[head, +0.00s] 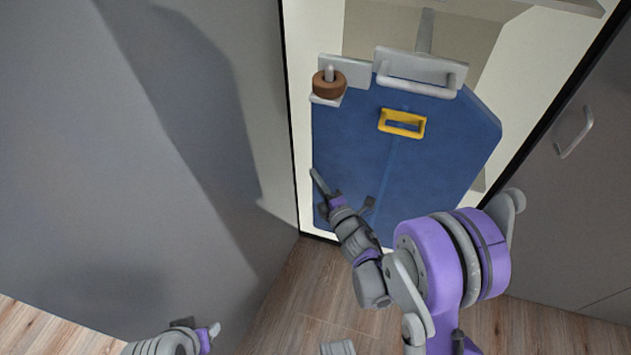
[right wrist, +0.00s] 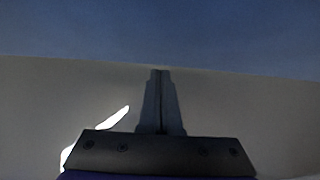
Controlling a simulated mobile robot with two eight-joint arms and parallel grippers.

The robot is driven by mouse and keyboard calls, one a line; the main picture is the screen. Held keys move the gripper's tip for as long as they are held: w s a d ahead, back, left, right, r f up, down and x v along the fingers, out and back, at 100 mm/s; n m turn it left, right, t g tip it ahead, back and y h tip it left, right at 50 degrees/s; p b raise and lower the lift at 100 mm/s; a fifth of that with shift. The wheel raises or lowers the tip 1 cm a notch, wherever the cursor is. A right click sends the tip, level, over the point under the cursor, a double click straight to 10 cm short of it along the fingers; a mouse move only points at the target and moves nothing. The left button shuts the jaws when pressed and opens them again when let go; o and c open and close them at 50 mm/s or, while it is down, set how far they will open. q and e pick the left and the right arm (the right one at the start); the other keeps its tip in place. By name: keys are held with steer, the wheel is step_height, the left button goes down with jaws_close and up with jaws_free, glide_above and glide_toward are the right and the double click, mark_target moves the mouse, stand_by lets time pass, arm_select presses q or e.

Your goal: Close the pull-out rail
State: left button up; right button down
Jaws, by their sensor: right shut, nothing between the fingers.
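The pull-out rail (head: 425,32) is a grey bar running from the back of the open wardrobe to a pale front piece with a bar handle (head: 416,86). A large blue panel, perhaps a garment bag (head: 430,165), hangs below this front piece. My right gripper (head: 318,180) is shut and empty, in front of the lower left part of the blue panel. In the right wrist view its closed fingers (right wrist: 160,100) point toward a grey surface with blue above. Contact cannot be told. My left gripper (head: 205,333) is low at the left, away from the rail; its jaws are unclear.
A brown round knob (head: 329,86) sits on a pale bracket at the rail's left. A yellow frame (head: 402,123) is on the blue panel. Grey wardrobe doors stand left (head: 120,150) and right, the right one with a handle (head: 575,133). Wooden floor (head: 310,285) lies below.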

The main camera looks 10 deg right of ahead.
steer(key=w+d+b, duration=0.1)
steer(key=w+d, duration=0.6)
steer(key=w, duration=0.4)
steer(key=w+d+b, duration=0.1)
steer(key=w+d, duration=0.6)
steer(key=w, duration=0.5)
steer(key=shift+d+r, duration=0.15)
steer(key=shift+d, duration=0.05)
steer(key=shift+d, duration=0.1)
